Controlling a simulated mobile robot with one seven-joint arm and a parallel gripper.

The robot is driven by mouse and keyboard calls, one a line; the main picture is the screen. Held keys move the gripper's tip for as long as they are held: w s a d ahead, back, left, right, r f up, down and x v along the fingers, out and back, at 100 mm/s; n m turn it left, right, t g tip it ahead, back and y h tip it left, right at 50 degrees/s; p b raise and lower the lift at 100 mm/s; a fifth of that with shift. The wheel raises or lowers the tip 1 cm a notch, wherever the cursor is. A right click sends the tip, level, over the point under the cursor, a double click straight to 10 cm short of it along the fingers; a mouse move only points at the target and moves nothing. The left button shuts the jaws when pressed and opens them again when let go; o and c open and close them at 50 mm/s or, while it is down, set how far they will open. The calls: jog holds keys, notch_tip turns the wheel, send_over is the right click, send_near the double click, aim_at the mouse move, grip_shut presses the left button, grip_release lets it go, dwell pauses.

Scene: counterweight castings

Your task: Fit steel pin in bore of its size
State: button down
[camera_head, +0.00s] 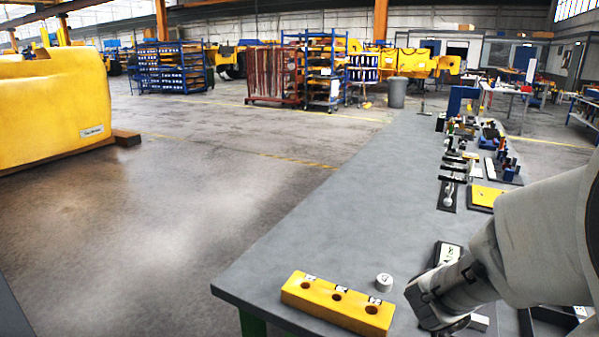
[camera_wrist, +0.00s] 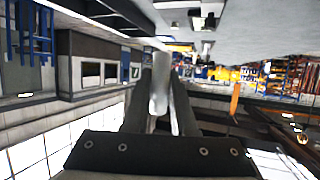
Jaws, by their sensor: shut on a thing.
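A yellow block (camera_head: 322,306) with three dark round bores along its top lies near the front edge of the grey table. A small marked label sits behind each bore. My gripper (camera_wrist: 160,70) is shut on a steel pin (camera_wrist: 159,97), a smooth silvery cylinder between the two dark fingers in the wrist view. In the head view my arm's end is right of the block, apart from it, and the fingers and held pin cannot be made out. The bores do not show in the wrist view.
A short pale cylinder (camera_head: 384,282) with a dark mark stands on the table (camera_head: 330,220) behind the block's right end. A dark plate with a white label (camera_head: 448,253) lies beyond my wrist. Tools and fixtures line the table's right side; its left side is clear.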

jog(key=w+a+f+n+t+y+p, duration=0.1)
jog(key=w+a+n+t+y+p, duration=0.25)
jog(key=a, duration=0.75)
jog(key=w+a+n+t+y+p, duration=0.1)
jog(key=w+a+n+y, duration=0.4)
jog(key=a, duration=0.6)
jog(key=s+d+m+g+h+b, duration=0.1)
jog(key=s+d+m+h+b, duration=0.1)
jog(key=d, duration=0.5)
jog(key=s+d+m+g+h+b, duration=0.2)
jog(key=s+d+m+h, duration=0.1)
jog(key=d, duration=0.5)
jog(key=s+d+m+g+h+b, duration=0.1)
jog(key=s+d+m+h+b, duration=0.1)
jog(key=d, duration=0.5)
jog(key=shift+s+d+r+m+g+h, duration=0.15)
jog(key=shift+s+m+h, duration=0.25)
jog(key=shift+s+m, duration=0.1)
jog(key=shift+s+d+r+m+g+h, duration=0.1)
jog(key=shift+s+m+h, duration=0.25)
jog(key=shift+s, duration=0.1)
jog(key=s+d+f+m+g+h+b, duration=0.1)
jog(key=s+d+m+g+b, duration=0.1)
jog(key=s+d, duration=0.4)
jog(key=shift+s+d+m+g+h, duration=0.35)
jog(key=shift+s+m+g, duration=0.2)
jog(key=shift+s, duration=0.25)
